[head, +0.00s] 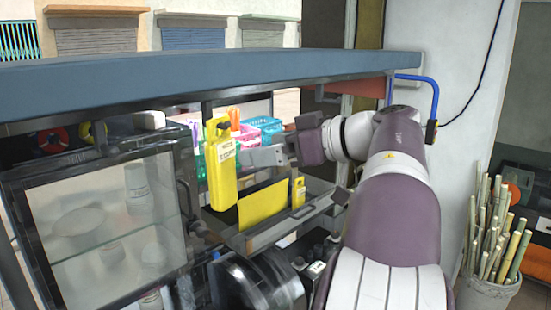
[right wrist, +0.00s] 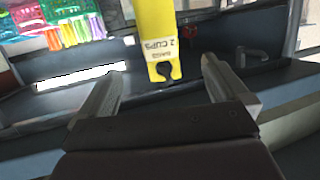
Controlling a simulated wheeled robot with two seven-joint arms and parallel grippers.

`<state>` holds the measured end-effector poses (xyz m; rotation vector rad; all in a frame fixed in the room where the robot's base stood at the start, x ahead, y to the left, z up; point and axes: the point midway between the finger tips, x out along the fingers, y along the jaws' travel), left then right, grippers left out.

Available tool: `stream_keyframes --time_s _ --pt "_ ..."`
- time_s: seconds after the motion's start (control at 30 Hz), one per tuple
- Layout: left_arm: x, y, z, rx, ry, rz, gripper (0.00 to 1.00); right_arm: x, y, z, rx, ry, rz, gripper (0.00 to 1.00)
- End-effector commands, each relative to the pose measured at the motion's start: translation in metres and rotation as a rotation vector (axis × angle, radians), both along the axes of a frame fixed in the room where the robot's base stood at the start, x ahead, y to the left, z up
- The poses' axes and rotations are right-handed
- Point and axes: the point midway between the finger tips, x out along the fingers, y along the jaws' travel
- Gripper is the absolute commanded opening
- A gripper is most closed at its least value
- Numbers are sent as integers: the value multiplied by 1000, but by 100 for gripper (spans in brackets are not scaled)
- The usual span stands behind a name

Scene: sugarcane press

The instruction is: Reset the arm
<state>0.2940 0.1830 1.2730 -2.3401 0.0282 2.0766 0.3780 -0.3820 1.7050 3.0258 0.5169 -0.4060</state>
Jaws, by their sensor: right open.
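My right gripper (head: 268,156) reaches in from the right below the blue-grey beam in the head view. Its two fingers stand apart with nothing between them in the right wrist view (right wrist: 160,75). A yellow tag-like piece with dark lettering (head: 221,170) stands upright just left of the fingers. A yellow piece with "2 CUPS" lettering and a dark keyhole-shaped mark also shows in the right wrist view (right wrist: 158,35), beyond the fingertips; whether they touch is unclear. My left gripper is not in view.
A yellow panel (head: 264,206) and a dark metal tray (head: 285,228) lie below the gripper. A glass-fronted cabinet (head: 105,225) is at left. Pink (head: 246,135) and teal (head: 266,125) baskets sit behind. A bucket of cane sticks (head: 487,288) stands at right. The long beam (head: 200,78) runs overhead.

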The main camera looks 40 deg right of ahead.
Motion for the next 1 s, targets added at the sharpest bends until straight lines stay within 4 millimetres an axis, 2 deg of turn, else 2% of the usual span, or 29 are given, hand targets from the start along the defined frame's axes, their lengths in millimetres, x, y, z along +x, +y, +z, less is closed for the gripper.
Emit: stream_keyframes --time_s 0.13,0.33,0.4,0.47,0.53,0.57,0.6,0.63,0.67,0.7,0.73,0.77,0.8,0.87,0.9,0.97,1.0 --pt "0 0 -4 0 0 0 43 -10 -4 3 0 0 -1 100" --pt "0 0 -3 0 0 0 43 -11 -4 4 -8 -3 3 100" --pt "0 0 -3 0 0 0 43 -8 -9 5 -81 -34 -7 100" --pt "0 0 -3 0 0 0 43 1 -31 19 -209 -149 -87 100" --pt "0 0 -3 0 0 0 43 11 -80 31 -324 -319 -307 100" --pt "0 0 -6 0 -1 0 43 12 -107 24 -352 -361 -435 100" --pt "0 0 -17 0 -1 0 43 16 -137 -7 -364 -367 -606 100" --pt "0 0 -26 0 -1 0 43 20 -151 -38 -356 -330 -712 100" --pt "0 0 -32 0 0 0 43 23 -159 -69 -344 -274 -790 100" --pt "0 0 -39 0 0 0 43 26 -163 -110 -323 -183 -863 100" --pt "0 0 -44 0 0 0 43 27 -161 -141 -306 -107 -898 100" --pt "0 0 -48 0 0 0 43 29 -156 -172 -289 -30 -920 100" --pt "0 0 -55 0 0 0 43 29 -146 -212 -266 77 -936 100" --pt "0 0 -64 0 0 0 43 27 -123 -271 -233 237 -931 100" --pt "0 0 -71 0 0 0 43 25 -104 -308 -212 343 -912 100" --pt "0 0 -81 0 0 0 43 18 -70 -362 -184 498 -866 100" --pt "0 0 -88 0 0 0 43 10 -45 -395 -167 599 -825 100"
